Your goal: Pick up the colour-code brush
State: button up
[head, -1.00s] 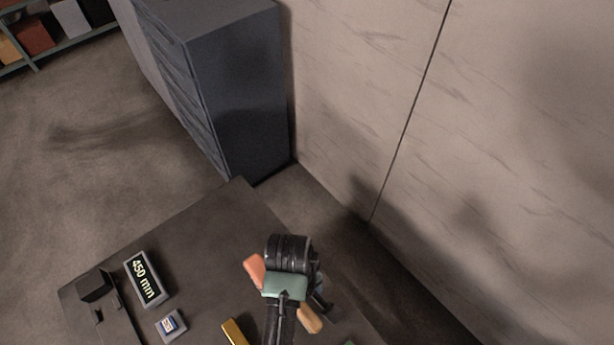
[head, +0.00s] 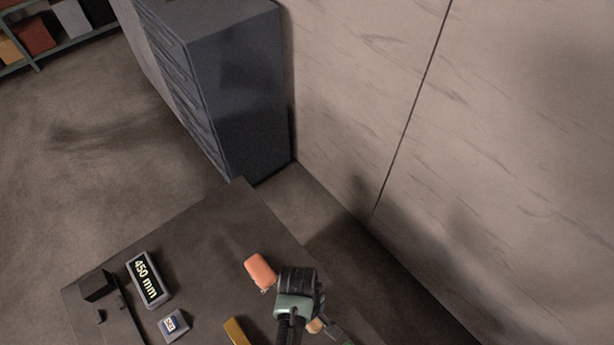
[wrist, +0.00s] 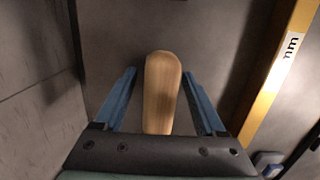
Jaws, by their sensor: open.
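A pale wooden, round-ended piece (wrist: 163,88), which looks like the brush's handle, lies between the two blue fingers of my gripper (wrist: 159,74) in the wrist view. The fingers are open, with a gap on each side of the wood. In the head view only a small bit of the wood (head: 315,326) shows beside my gripper (head: 323,318), which hides most of it. I cannot see bristles or a colour mark.
A salmon-coloured block (head: 260,270) lies just left of my gripper. A yellow bar (head: 236,333) lies lower left, with a "450 mm" display (head: 147,279) and a small grey box (head: 173,325) further left. A wall (head: 480,150) and dark cabinet (head: 245,95) stand beyond the table.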

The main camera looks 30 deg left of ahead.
grip_shut()
jog(key=shift+r, duration=0.2)
dwell(0.3)
notch_tip(320, 180, up, 10)
jog(key=shift+f, duration=0.15)
dwell(0.3)
